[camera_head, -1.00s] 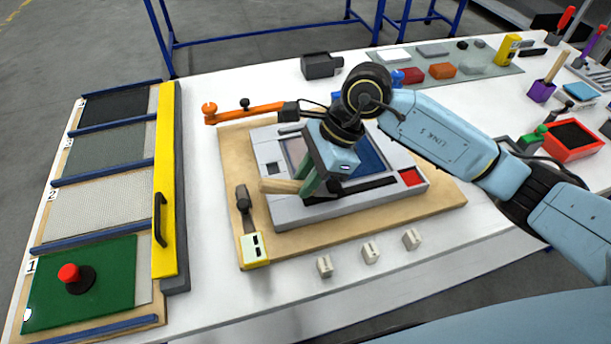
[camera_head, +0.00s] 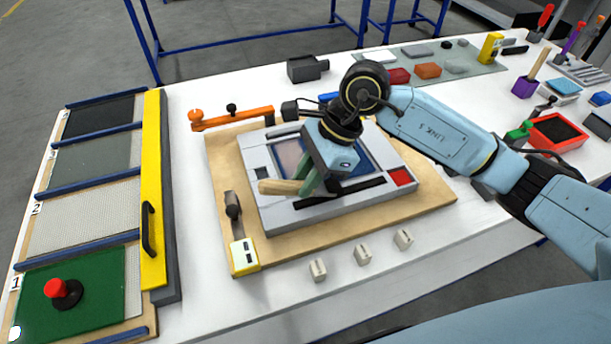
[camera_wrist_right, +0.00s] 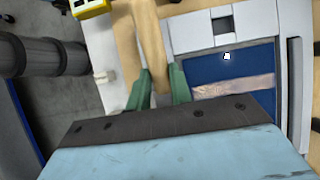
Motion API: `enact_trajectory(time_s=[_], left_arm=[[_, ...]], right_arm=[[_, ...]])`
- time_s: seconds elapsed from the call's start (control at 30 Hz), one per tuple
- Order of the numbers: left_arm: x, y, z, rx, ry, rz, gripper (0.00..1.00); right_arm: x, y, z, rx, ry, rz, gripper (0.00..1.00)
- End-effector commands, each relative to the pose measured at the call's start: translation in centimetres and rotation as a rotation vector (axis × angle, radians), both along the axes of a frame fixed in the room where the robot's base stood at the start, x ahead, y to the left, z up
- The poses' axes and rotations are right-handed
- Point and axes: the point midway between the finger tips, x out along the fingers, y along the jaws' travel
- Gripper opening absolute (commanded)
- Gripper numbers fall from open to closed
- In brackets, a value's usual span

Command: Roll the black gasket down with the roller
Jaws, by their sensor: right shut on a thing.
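My right gripper (camera_head: 312,180) is above the front left part of a grey framed panel (camera_head: 300,221). Its green fingers are shut on a light wooden handle (camera_head: 280,187), which points left in the head view. The handle also shows between the fingers in the wrist view (camera_wrist_right: 151,45). I cannot tell whether a roller head is on it; that end is hidden. The left gripper is not in view.
The panel lies on a wooden board (camera_head: 420,209). Small white blocks (camera_head: 362,255) stand in front. A rack with a yellow bar (camera_head: 152,190) is at left.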

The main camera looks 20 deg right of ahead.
Motion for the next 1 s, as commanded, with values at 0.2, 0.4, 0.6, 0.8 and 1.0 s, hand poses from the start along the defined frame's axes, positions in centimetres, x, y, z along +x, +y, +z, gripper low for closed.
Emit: enact_trajectory(time_s=[0.2,0.4,0.6,0.8,1.0], left_arm=[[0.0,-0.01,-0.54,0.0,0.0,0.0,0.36],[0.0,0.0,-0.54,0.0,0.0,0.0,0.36],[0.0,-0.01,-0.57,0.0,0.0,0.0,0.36],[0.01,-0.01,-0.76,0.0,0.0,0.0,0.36],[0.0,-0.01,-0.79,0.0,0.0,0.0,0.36]], right_arm=[[0.03,0.03,-0.11,0.0,-0.002,0.0,0.0],[0.0,0.05,-0.04,0.0,-0.001,0.0,0.0],[0.0,0.05,-0.07,0.0,0.0,0.0,0.0],[-0.01,0.05,-0.26,0.0,0.0,0.0,0.0],[-0.03,0.05,-0.33,0.0,0.001,0.0,0.0]])
